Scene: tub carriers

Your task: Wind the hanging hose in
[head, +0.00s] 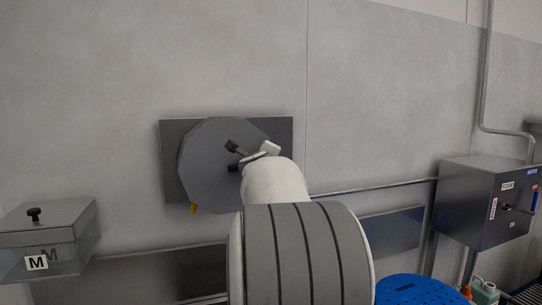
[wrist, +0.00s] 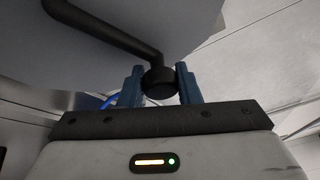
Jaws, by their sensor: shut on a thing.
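The hose reel (head: 205,170) is a grey many-sided disc on a dark plate (head: 283,130) on the wall, partly hidden by my arm. Its black crank (wrist: 100,25) crosses the upper left of the wrist view and ends in a round black knob (wrist: 160,84). My gripper (wrist: 160,72) has its blue fingers on either side of this knob and is shut on it. In the head view my arm covers most of the gripper. A small yellow piece (head: 193,208) shows under the reel's lower edge. I cannot make out the hanging hose clearly.
A lidded box marked M (head: 48,240) is at the left. A blue round-topped thing (head: 420,290) and small bottles (head: 484,292) are at the lower right. The wall above the reel is clear.

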